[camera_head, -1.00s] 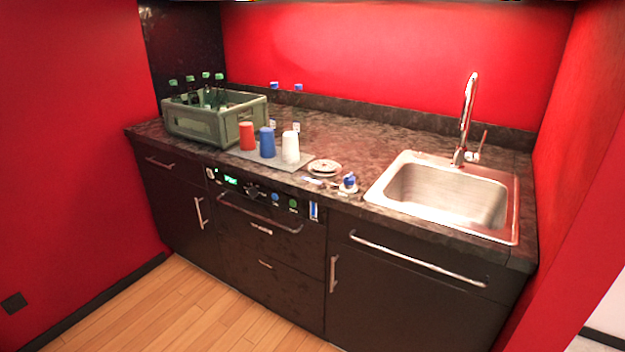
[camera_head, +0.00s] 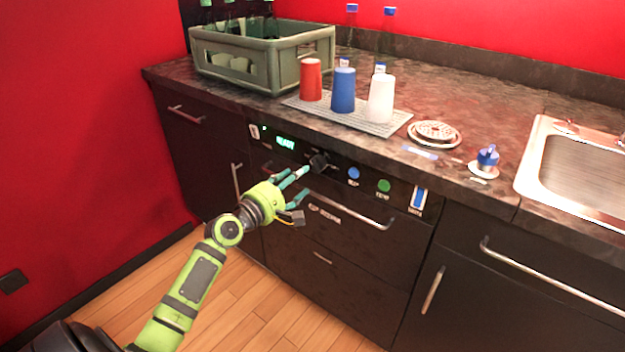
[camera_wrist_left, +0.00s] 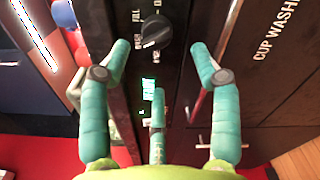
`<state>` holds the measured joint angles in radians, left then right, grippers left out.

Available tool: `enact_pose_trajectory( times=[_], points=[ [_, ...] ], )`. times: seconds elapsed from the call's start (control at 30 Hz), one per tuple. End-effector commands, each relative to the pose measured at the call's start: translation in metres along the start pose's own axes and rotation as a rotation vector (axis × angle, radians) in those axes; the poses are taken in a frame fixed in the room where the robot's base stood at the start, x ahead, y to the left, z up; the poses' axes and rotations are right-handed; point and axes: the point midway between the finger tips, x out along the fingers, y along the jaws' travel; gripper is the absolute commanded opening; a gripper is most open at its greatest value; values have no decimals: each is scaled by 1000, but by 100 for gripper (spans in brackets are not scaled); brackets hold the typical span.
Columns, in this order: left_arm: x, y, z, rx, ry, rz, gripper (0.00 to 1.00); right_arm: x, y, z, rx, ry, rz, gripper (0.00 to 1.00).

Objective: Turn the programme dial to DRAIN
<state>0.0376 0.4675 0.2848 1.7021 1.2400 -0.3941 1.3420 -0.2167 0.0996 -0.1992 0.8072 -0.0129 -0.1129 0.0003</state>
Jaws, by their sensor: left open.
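The programme dial (camera_head: 319,162) is a black knob on the front panel of the cup washer, to the right of the green READY display (camera_head: 286,142). In the left wrist view the dial (camera_wrist_left: 156,32) has a light pointer mark and small labels around it. FILL is readable; I cannot tell which label it points to. My left gripper (camera_head: 300,174), with teal fingers, is open in front of the panel. In the left wrist view its fingers (camera_wrist_left: 160,48) lie on either side of the dial's line, apparently apart from it. My right gripper is not in view.
A blue button (camera_head: 353,173), a green button (camera_head: 384,186) and a blue-white switch (camera_head: 418,198) sit right of the dial. A drawer handle (camera_head: 345,208) runs just below. Cups stand on a mat (camera_head: 385,126) above, beside a bottle crate (camera_head: 300,72).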

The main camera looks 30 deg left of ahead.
Motion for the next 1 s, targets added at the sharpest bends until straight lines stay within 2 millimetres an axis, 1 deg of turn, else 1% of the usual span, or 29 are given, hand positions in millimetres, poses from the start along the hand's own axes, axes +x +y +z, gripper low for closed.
enact_pose_trajectory(
  times=[0.03, 0.17, 0.3, 0.4, 0.5, 0.6, 0.83, 0.87, 0.9, 0.97, 1.0],
  points=[
    [5, 3, 2, -9, -7, 6, 63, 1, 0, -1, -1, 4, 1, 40],
    [23, 5, 3, -10, -7, 7, 63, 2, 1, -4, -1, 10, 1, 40],
    [44, 3, 2, -9, -5, 6, 63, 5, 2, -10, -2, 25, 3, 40],
    [56, 3, 2, -8, -4, 5, 63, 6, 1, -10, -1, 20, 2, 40],
    [64, 2, 2, -7, -4, 4, 63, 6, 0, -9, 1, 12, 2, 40],
    [68, 3, 2, -6, -4, 4, 63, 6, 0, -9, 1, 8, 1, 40],
    [68, 2, 2, -6, -3, 3, 63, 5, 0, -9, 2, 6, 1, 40],
    [68, 2, 2, -6, -3, 3, 55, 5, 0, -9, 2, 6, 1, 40],
    [68, 2, 2, -6, -3, 3, 39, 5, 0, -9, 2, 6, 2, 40],
    [68, 2, 2, -6, -3, 3, 15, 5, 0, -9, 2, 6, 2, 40],
    [68, 2, 2, -6, -3, 3, 7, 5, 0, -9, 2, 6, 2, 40]
  ],
)
